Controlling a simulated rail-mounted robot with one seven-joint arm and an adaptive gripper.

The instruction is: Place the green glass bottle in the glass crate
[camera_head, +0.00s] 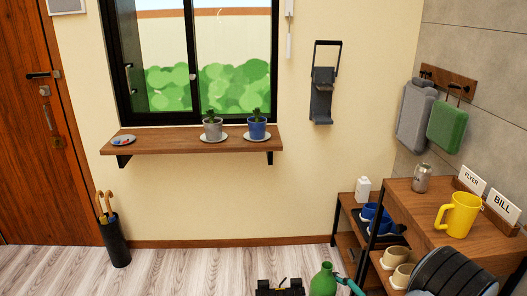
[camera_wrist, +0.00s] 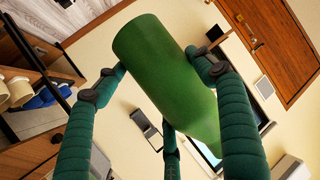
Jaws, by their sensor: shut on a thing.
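The green glass bottle (camera_wrist: 165,65) fills the middle of the wrist view, tilted, its wide end at upper left and its body narrowing toward lower right. My gripper (camera_wrist: 158,62) is shut on it, with dark teal fingers on both sides and a third finger below. In the head view the bottle (camera_head: 323,280) shows at the bottom edge, neck up and lower part cut off, beside a teal finger of my gripper (camera_head: 347,284). I cannot make out the glass crate in either view.
A wooden shoe shelf (camera_head: 345,215) and a wooden cabinet (camera_head: 415,200) with a yellow mug (camera_head: 458,214) stand right of the bottle. A black object (camera_head: 280,288), cut off and unclear, lies left of it. An umbrella stand (camera_head: 115,240) is far left. The floor (camera_head: 200,268) between is clear.

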